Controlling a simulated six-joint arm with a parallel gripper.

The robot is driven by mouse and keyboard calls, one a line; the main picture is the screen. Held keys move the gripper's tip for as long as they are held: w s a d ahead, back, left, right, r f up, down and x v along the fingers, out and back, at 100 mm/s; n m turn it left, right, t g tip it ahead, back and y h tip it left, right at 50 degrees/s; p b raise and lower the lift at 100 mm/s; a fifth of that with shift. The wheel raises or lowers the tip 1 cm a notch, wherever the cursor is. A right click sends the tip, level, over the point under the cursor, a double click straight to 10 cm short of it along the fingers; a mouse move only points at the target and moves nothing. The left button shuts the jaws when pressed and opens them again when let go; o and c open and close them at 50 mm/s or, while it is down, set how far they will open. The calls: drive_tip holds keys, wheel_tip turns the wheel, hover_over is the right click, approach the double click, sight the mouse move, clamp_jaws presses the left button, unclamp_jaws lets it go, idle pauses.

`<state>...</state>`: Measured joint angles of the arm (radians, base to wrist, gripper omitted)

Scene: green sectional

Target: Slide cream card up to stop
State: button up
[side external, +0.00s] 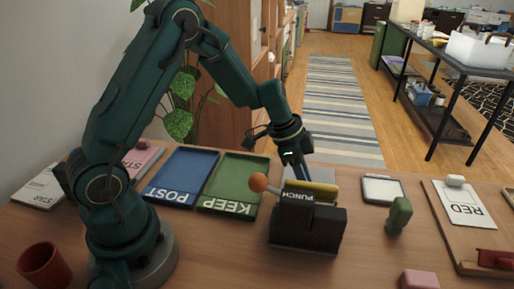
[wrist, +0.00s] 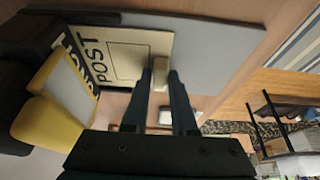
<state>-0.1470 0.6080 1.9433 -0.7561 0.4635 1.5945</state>
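The cream card (wrist: 118,62) lies flat on a grey plate (wrist: 212,55) in the wrist view, with a pale knob (wrist: 160,74) at its right edge. Black POST lettering (wrist: 88,62) shows at its left side. My gripper (wrist: 161,73) has a finger on each side of the knob and appears closed on it. In the side external view my gripper (side external: 304,174) reaches down behind the dark PUNCH device (side external: 308,226), which hides the card and fingertips. The device has a yellow bar (side external: 318,187) and an orange ball (side external: 259,183). I cannot clearly make out the stop.
A blue POST tray (side external: 180,172) and green KEEP tray (side external: 234,178) stand left of the device. A white-topped pad (side external: 382,190), a green upright object (side external: 399,215) and a board with a RED card (side external: 462,205) are to the right. A red cup (side external: 45,265) stands front left.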

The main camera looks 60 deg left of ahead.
drive_tip(key=o, duration=0.3)
drive_tip(key=v, duration=0.5)
drive_tip(key=shift+w+d, duration=0.1)
wheel_tip(320, 180, up, 8)
drive_tip(key=s+d+m+t, duration=0.1)
drive_tip(key=s+d+t, duration=0.1)
drive_tip(key=s+r+n, duration=0.1)
drive_tip(key=s, duration=0.3)
drive_tip(key=s+r+n+y, duration=0.1)
drive_tip(key=s+r, duration=0.1)
drive_tip(key=s, duration=0.2)
drive_tip(key=s+d+r+n+t, duration=0.1)
drive_tip(key=s+n, duration=0.1)
drive_tip(key=s, duration=0.2)
drive_tip(key=shift+s+r+y, duration=0.2)
drive_tip(key=shift+y, duration=0.2)
drive_tip(key=shift+s+a+f+n+g+y, duration=0.1)
drive_tip(key=shift+s+a+f+n+y, duration=0.3)
drive_tip(key=shift+s+n, duration=0.5)
drive_tip(key=shift+s+a+f+n+g+y, duration=0.1)
drive_tip(key=shift+s+a+f+n, duration=0.2)
drive_tip(key=shift+s+f+n, duration=0.6)
drive_tip(key=shift+s+a+f+n+g+y, duration=0.1)
drive_tip(key=shift+s+a+f+n+y, duration=0.25)
drive_tip(key=shift+n, duration=0.85)
